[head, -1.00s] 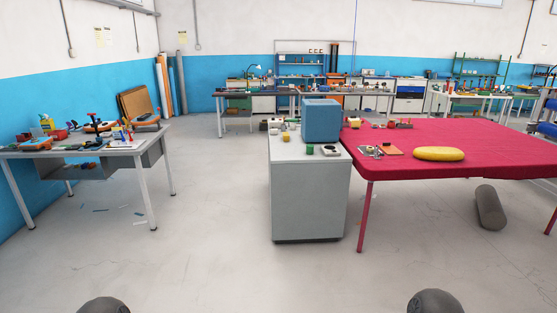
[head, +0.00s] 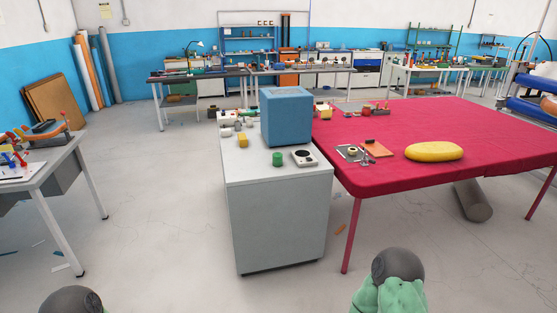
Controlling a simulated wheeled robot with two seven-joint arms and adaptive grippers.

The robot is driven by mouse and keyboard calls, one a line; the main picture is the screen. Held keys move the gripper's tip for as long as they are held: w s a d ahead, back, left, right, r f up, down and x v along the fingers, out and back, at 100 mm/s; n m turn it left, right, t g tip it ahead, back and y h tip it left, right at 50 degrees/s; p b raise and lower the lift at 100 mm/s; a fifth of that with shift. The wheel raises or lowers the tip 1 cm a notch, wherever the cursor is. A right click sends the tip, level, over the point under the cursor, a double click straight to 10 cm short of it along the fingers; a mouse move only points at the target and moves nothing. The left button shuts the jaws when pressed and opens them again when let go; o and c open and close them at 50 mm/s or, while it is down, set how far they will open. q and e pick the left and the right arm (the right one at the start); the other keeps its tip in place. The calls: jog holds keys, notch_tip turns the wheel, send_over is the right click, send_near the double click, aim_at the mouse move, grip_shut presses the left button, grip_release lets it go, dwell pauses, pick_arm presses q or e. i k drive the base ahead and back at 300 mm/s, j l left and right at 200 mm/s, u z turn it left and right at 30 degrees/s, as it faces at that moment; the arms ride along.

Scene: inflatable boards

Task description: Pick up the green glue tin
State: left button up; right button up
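A small green tin (head: 277,158) stands upright on the near part of the grey cabinet's top (head: 240,174), in front of a blue box (head: 286,116). A white round device with a dark centre (head: 304,157) sits just to its right. The tin is small in view and no label can be read on it. Only rounded grey and green parts of my own arms show at the bottom edge. Neither gripper is in view, and nothing of mine is near the tin.
A yellow object (head: 243,140) and several small items stand on the cabinet's left side. A red-covered table (head: 400,180) adjoins the cabinet on the right, with a yellow inflatable (head: 434,151) on it. A workbench (head: 50,165) is at far left. The floor before the cabinet is clear.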

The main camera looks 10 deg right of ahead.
aim_at(277, 158)
jog(key=i+j+z, duration=0.1)
jog(key=i+z, duration=0.25)
jog(key=i+u, duration=0.15)
jog(key=i, duration=0.4)
jog(key=j, duration=0.1)
